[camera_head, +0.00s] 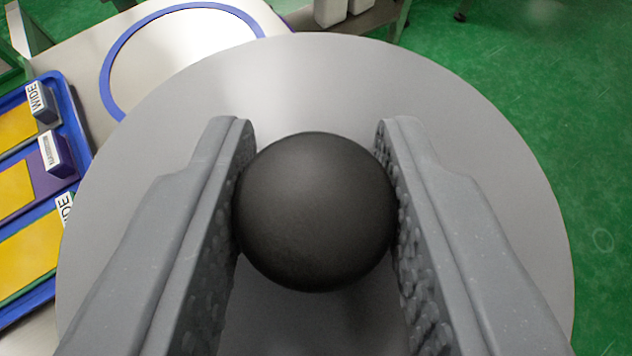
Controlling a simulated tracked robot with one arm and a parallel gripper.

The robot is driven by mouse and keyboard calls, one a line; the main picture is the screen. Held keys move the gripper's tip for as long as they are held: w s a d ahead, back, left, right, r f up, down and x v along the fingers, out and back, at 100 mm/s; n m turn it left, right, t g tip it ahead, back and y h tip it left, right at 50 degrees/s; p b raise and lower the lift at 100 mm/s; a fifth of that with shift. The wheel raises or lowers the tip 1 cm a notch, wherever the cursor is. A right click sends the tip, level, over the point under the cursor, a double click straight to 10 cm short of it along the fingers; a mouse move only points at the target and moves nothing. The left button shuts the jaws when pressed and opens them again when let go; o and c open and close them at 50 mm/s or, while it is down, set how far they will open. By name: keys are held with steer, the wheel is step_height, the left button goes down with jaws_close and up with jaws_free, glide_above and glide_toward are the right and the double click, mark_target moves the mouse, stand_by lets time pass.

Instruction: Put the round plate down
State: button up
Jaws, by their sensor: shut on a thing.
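The round plate (470,150) is a large flat grey disc that fills the middle of the view. A black ball-shaped knob (315,212) stands at its centre. My gripper (316,150) is shut on the knob, with one textured finger pressed against each side of it. The plate lies beyond and below the fingers and hides much of what is under it. A blue ring (112,70) around a pale round area (180,55) shows on the table past the plate's upper left edge, partly covered by the plate. Whether the plate touches anything below cannot be told.
Blue trays (75,118) with yellow panels and small blocks marked "WIDE" stand on the left, close to the plate's edge. A pale table top (75,45) lies at the upper left. Green floor (560,120) is open on the right. A bench with white containers (330,12) stands at the top.

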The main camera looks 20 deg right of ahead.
steer(key=shift+f, duration=0.15)
steer(key=o, duration=1.1)
steer(key=shift+r, duration=0.2)
steer(key=p+v, duration=0.2)
steer(key=v, duration=1)
steer(key=shift+r, duration=0.45)
